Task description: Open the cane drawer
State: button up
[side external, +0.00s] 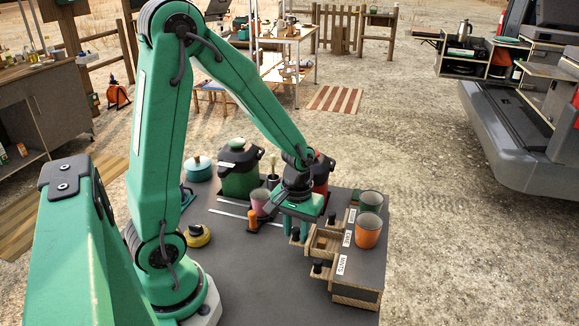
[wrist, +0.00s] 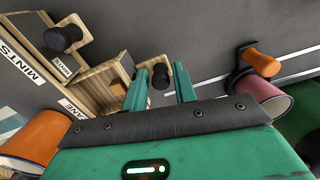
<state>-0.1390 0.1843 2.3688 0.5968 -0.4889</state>
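The cane drawer (side external: 325,241) is the middle drawer of a small dark-topped wooden unit, beside the CANE label. It stands pulled out, and part of its wooden inside shows. It also shows in the wrist view (wrist: 104,86). Its dark knob (wrist: 160,75) sits between the two green fingers of my gripper (wrist: 161,80). The fingers are open, with a visible gap on each side of the knob. In the side view my gripper (side external: 307,222) is low over the drawer front and hides part of it.
An orange cup (side external: 368,232) and a green cup (side external: 370,201) stand on the unit's top. A pink cup (side external: 259,202), an orange-handled item (side external: 252,219) and a green canister (side external: 239,175) stand left of my gripper.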

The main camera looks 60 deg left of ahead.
jog(key=shift+r, duration=3.95)
jog(key=shift+d+r, duration=0.15)
jog(key=shift+r, duration=0.25)
jog(key=s+d+r+m+t, duration=0.4)
jog(key=s+r+m, duration=0.3)
jog(key=r, duration=0.4)
jog(key=shift+s+t, duration=0.25)
jog(key=shift+t, duration=0.55)
